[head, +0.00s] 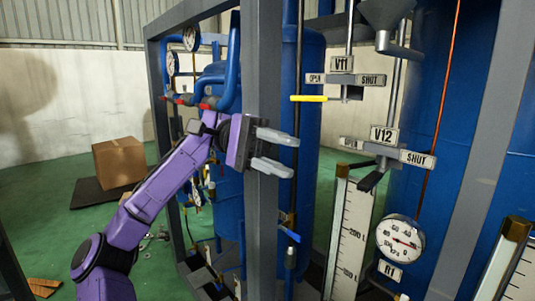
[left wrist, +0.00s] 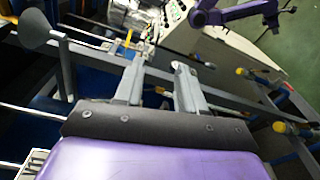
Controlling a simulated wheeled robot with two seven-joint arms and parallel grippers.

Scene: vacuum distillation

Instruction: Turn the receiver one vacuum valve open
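No label in view names the receiver one vacuum valve, so I cannot tell which valve it is. In the head view, valve V11 (head: 342,64) has a yellow lever (head: 309,98) pointing left, below its OPEN plate (head: 315,79). Valve V12 (head: 384,135) has a dark lever (head: 370,182) below it, angled down-left. My left gripper (head: 284,154) is open and empty, in front of the grey frame post, left of and below the yellow lever. Its spread fingers (left wrist: 160,66) show in the left wrist view. A second purple arm shows there; its gripper is unclear.
A grey upright post (head: 262,230) stands right behind my left gripper. Blue tanks (head: 312,120) and pipes lie beyond. A dial gauge (head: 400,239) tagged R1 and level scales (head: 352,235) stand at the lower right.

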